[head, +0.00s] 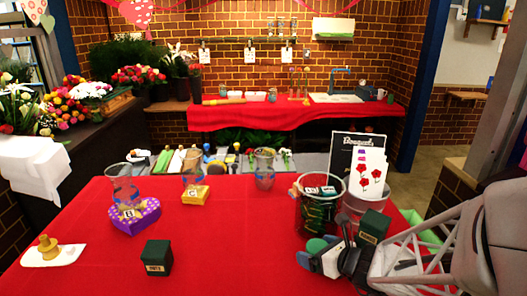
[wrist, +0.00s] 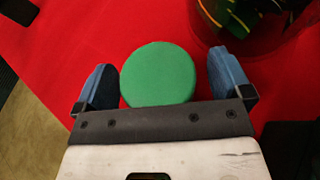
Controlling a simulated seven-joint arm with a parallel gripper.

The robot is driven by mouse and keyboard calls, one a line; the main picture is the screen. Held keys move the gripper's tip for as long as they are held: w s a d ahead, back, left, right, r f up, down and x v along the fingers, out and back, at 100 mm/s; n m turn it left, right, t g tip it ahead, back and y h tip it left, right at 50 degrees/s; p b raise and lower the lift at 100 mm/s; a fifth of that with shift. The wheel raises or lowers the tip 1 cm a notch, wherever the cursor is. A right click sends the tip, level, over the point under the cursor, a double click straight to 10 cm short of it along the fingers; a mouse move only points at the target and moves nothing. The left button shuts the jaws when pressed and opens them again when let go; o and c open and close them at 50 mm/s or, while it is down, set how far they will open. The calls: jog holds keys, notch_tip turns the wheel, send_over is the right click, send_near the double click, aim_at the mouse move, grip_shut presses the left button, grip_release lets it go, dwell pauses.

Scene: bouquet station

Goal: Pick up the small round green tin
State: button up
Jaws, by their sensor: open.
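The small round green tin (head: 317,245) is on the red-covered table, near its front right part, partly hidden by my gripper in the head view. In the wrist view the tin (wrist: 159,74) shows its flat round green top between the two blue fingers. My gripper (wrist: 161,62) is open, with one finger on each side of the tin. The tin looks closer to the left finger, with a wider gap on the right; I cannot tell whether anything touches. In the head view my gripper (head: 324,249) is low over the tin.
A clear container (head: 309,213) stands just behind the tin, beside a metal bucket (head: 352,207) with flower cards. A dark green box (head: 374,226) is close on the right, another (head: 157,257) farther left. Glass vases and a purple box (head: 137,217) stand left. The front middle table is clear.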

aim_at(318, 246)
jog(key=c, duration=1.1)
jog(key=shift+o, duration=0.2)
jog(key=shift+r, duration=0.2)
jog(key=shift+r, duration=4.85)
